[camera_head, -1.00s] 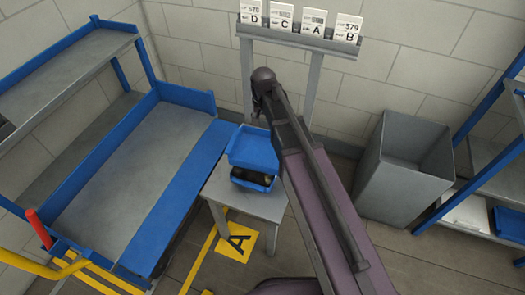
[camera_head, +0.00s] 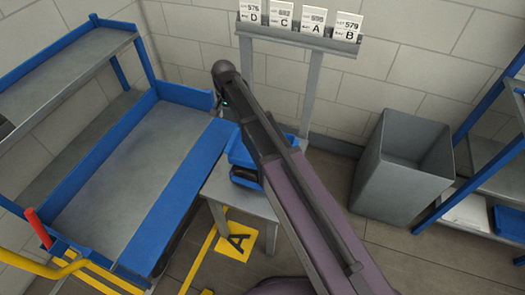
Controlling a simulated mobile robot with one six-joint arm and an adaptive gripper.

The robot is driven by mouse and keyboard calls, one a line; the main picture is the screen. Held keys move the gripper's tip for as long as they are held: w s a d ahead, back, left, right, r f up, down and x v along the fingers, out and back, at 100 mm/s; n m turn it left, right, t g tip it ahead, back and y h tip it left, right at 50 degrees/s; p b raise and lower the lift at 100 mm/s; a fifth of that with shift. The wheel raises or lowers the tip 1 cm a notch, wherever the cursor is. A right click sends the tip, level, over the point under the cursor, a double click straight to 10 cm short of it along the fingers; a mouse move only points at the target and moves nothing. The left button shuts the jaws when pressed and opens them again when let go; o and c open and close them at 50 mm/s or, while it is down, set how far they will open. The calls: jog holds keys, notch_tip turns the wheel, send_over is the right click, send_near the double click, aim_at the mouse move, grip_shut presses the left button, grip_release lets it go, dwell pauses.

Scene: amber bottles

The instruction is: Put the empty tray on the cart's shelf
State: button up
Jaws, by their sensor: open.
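A blue tray (camera_head: 238,152) lies on top of another blue tray on a small grey stand (camera_head: 226,193), with dark contents showing between them. My arm covers the right part of the stack, so the inside of the upper tray is mostly hidden. A small part of my gripper (camera_head: 218,105) shows beyond the arm's end, near the cart's right back corner. It holds nothing visible, and its fingertips are mostly hidden.
A grey bin (camera_head: 405,170) stands right of the stand. A blue rack (camera_head: 480,165) is at the far right. A post with label cards (camera_head: 300,35) rises behind the stand. A yellow rail (camera_head: 45,265) and red lever (camera_head: 40,228) are at the lower left.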

jog(key=b, duration=0.8)
send_over(232, 139)
jog(key=shift+d+f, duration=0.1)
jog(key=shift+f, duration=4.15)
jog(key=shift+f, duration=0.1)
jog(key=shift+f+b, duration=2.5)
jog(key=shift+b, duration=0.2)
grip_shut()
